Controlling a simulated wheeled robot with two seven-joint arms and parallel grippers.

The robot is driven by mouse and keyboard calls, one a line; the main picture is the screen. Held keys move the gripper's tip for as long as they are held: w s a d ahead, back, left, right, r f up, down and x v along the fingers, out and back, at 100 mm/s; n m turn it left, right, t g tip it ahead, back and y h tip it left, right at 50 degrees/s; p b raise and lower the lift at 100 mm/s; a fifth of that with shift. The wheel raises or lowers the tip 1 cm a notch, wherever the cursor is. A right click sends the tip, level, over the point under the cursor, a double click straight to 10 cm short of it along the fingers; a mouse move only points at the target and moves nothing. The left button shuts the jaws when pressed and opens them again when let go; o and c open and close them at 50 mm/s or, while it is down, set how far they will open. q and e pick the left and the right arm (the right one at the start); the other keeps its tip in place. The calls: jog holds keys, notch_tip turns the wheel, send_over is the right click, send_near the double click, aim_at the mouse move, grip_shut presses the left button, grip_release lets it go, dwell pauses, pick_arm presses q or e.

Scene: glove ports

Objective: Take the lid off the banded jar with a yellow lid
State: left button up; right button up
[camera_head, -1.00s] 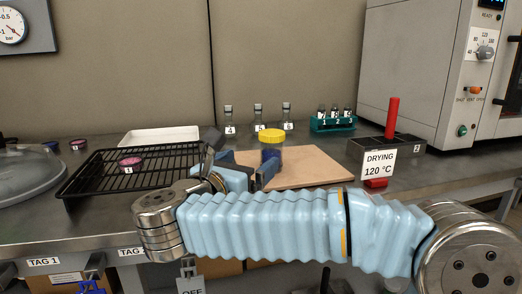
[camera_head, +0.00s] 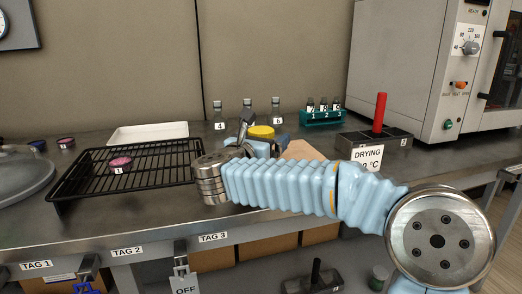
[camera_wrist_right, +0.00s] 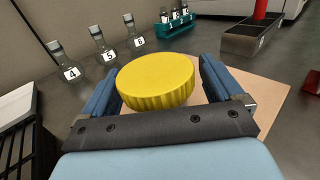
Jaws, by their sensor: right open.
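The jar's ribbed yellow lid (camera_wrist_right: 157,82) fills the middle of the right wrist view, seen from above; the jar's body is hidden beneath it. In the head view the lid (camera_head: 261,132) shows just above my right arm, which hides the jar below. My right gripper (camera_wrist_right: 160,72) is open, with one blue finger on each side of the lid. A gap shows at the right finger; the left finger is close to the rim, and I cannot tell whether it touches. My left gripper is not in view.
Flasks (camera_head: 247,110) stand behind the jar, with a green vial rack (camera_head: 322,117) to their right. A tan board (camera_head: 300,150) lies under the jar area. A black wire rack (camera_head: 140,172) and white tray (camera_head: 148,133) lie left. A metal block with a red handle (camera_head: 380,113) stands right.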

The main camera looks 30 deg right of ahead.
jog(key=shift+d, duration=0.1)
jog(key=shift+c, duration=0.3)
jog(key=c, duration=1.3)
jog(key=shift+r, duration=0.35)
notch_tip(320, 180, up, 2)
jog(key=shift+r, duration=0.1)
jog(key=s+a+r, duration=0.4)
jog(key=s+r, duration=0.6)
jog(key=s, duration=0.3)
jog(key=shift+s+b, duration=0.2)
jog(key=shift+b, duration=0.1)
jog(key=o, duration=0.7)
jog(key=c, duration=1)
